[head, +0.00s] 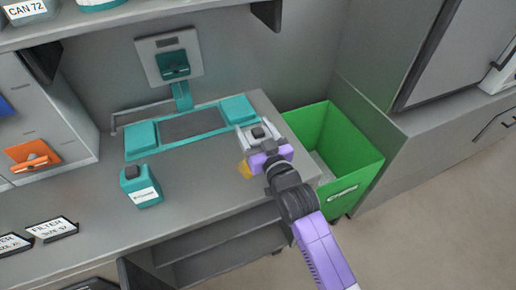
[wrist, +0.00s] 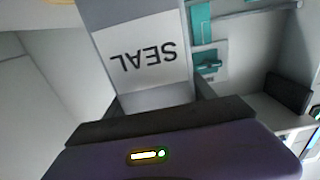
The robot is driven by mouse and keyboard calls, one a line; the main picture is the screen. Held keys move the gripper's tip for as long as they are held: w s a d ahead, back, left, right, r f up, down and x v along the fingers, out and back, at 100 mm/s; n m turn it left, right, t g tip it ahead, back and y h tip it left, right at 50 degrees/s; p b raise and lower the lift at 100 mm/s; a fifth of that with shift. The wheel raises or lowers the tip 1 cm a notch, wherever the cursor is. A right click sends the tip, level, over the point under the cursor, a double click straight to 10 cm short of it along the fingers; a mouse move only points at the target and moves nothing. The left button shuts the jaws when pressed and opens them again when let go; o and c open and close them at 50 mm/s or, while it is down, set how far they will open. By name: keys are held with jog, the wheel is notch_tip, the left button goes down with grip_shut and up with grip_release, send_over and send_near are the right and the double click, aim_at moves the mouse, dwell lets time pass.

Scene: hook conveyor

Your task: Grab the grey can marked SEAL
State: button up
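The grey can marked SEAL (wrist: 142,52) fills the upper middle of the wrist view, its white label reading upside down. It lies between the two fingers of my gripper (wrist: 158,100), which appear closed against its sides. In the head view the grey can (head: 259,132) shows at the right end of the counter, at the tip of my purple gripper (head: 266,153). My gripper partly hides it there. I cannot tell whether its base touches the counter.
A teal scale frame (head: 141,134) and a teal bottle (head: 139,186) stand on the grey counter (head: 205,180). A green bin (head: 357,165) stands right of the counter. A wall panel (head: 168,58) is behind. Filter labels (head: 52,229) lie at left. The front middle of the counter is clear.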

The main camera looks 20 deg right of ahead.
grip_shut()
jog(key=shift+r, duration=0.1)
jog(key=shift+r, duration=0.1)
